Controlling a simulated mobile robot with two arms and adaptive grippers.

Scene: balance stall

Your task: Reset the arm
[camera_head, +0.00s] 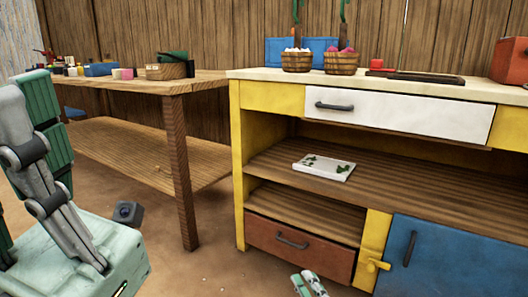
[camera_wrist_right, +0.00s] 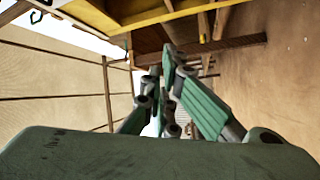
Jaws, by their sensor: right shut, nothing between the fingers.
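My right gripper (camera_head: 308,284) shows only its pale green fingertips at the bottom edge of the head view, close together and shut, with nothing between them. In the right wrist view the same gripper (camera_wrist_right: 167,72) has its grey and green fingers drawn together past the dark palm. My left gripper stands large at the left edge of the head view: a green finger, grey links and a pale green palm. Its other finger is cut off, so its opening cannot be told.
The yellow counter (camera_head: 240,170) has a white drawer (camera_head: 400,117), a red-brown drawer (camera_head: 300,245) and a blue door (camera_head: 450,260), all looking shut. A white patterned slab (camera_head: 323,167) lies on its shelf. A wooden table (camera_head: 180,165) stands left. Open floor lies in front.

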